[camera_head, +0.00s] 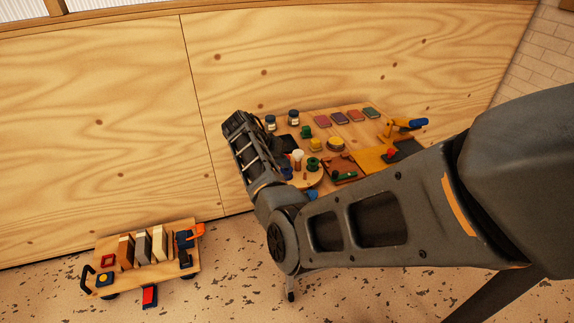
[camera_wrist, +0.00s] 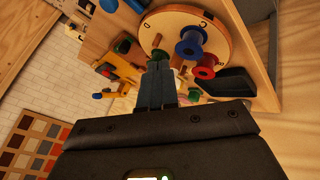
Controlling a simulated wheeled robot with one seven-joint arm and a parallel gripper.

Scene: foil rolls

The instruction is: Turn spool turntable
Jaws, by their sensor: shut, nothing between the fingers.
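The spool turntable is a round, light wooden disc (camera_wrist: 172,20) with letters on its face, at the top of the wrist view. It also shows in the head view (camera_head: 303,182), partly hidden by my arm. A blue spool (camera_wrist: 188,43) and a red spool (camera_wrist: 206,68) stand on or by the disc. A green spool (camera_wrist: 122,46) shows left of my fingers, and another green piece (camera_wrist: 194,95) to their right. My gripper (camera_wrist: 159,58) is shut and empty, its fingertips close to the disc's rim. I cannot tell whether they touch it.
The wooden workbench (camera_head: 350,130) carries several coloured blocks, dark jars (camera_head: 293,117) and a yellow lever with a blue handle (camera_head: 418,122). A wooden wall stands behind it. A low cart (camera_head: 110,245) with upright boards stands at left.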

